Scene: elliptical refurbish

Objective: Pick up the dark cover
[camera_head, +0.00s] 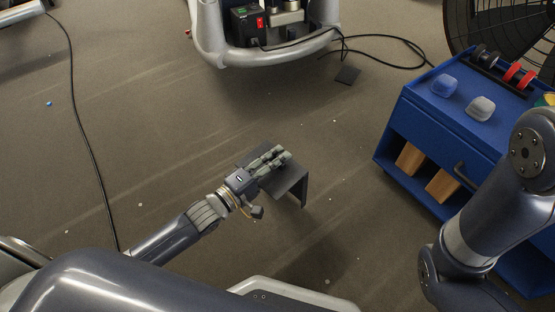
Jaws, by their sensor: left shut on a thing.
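The dark cover (291,182), a dark grey bent panel with a flat top and a side flap hanging down, is in the middle of the head view. My left gripper (272,161) comes in from the lower left and is shut on the cover, its fingers lying over the top face. The fingers hide part of that face. The cover appears to be held above the floor. My right arm shows at the right edge, but its gripper is out of view.
A blue cart (438,122) stands at the right with rounded blocks, red and black parts on top and wooden blocks in its shelf. A grey-framed machine (265,55) is at the top. Black cables (72,90) cross the floor.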

